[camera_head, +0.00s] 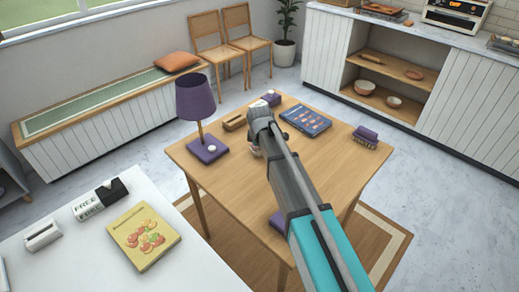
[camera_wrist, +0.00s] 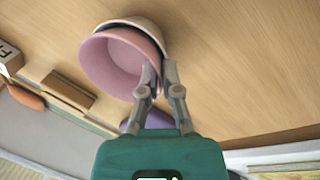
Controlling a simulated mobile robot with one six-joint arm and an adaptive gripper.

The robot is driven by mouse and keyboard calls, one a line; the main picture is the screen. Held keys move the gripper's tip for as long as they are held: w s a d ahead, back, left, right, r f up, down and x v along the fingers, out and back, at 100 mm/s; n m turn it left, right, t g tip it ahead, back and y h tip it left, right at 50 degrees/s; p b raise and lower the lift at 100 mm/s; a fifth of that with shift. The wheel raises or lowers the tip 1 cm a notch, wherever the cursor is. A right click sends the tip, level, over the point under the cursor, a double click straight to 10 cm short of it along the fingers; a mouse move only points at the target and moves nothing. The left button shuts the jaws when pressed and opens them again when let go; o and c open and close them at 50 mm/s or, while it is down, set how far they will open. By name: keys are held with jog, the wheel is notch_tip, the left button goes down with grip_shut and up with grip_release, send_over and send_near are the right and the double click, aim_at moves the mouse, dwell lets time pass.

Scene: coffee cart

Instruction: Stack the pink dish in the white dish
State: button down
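The pink dish (camera_wrist: 112,66) shows in the wrist view with its open side towards the camera. The white dish (camera_wrist: 150,27) lies behind it, and its pale rim shows above and to the right of the pink one. The pink dish overlaps the white dish, but I cannot tell whether it rests in it or hangs just over it. My gripper (camera_wrist: 160,72) has one finger inside the pink dish and one outside, closed on its wall. In the head view, my gripper (camera_head: 260,112) is over the wooden table and my arm mostly hides the dishes.
On the table (camera_head: 225,183) stand a purple lamp (camera_head: 195,100), a blue book (camera_head: 306,120), a purple stack (camera_head: 366,135) and a small wooden block (camera_head: 234,122). A white counter (camera_head: 70,240) with a yellow book (camera_head: 144,236) is at front left. The table's left front is clear.

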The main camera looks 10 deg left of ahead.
jog(key=c, duration=0.8)
grip_release()
jog(key=shift+f, duration=0.1)
jog(key=shift+r, duration=0.25)
jog(key=shift+r+p, duration=0.7)
jog(key=shift+p, duration=0.25)
jog(key=p+v, duration=1.1)
jog(key=shift+s+r, duration=0.15)
